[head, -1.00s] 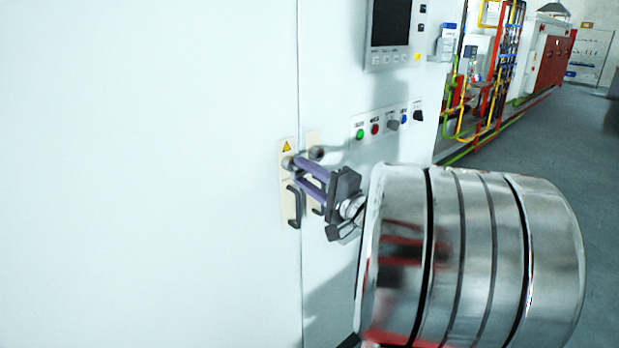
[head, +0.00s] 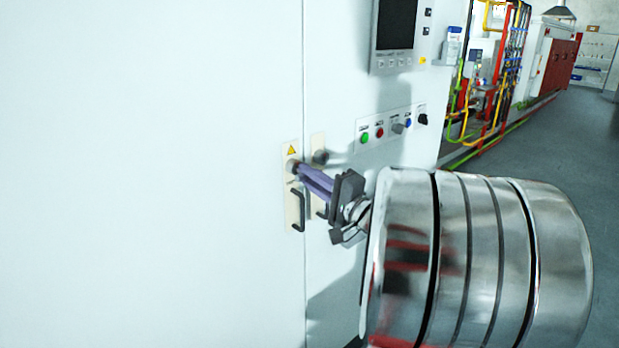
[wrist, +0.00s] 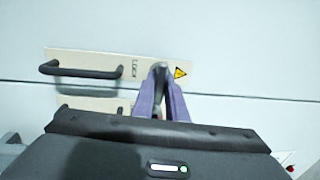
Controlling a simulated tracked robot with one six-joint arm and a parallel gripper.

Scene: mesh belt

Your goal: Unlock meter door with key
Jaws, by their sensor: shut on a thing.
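My gripper (head: 298,170) has purple fingers and reaches the round grey lock on the left door's cream plate (head: 292,218). Its fingertips are shut on a small grey piece, taken to be the key (wrist: 160,70), which shows between them in the wrist view. The fingers hide most of it, so I cannot tell how deep it sits in the lock. A yellow warning triangle (head: 291,150) is just above the lock, and a black door handle (head: 298,212) is below. The left door (head: 150,180) looks closed, flush with the panel beside it.
A second cream plate with a round grey lock (head: 320,157) and black handle stands right beside, across the seam. Further right are a button panel (head: 390,128) and a screen (head: 396,25). Open floor (head: 540,145) and pipework lie at the far right.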

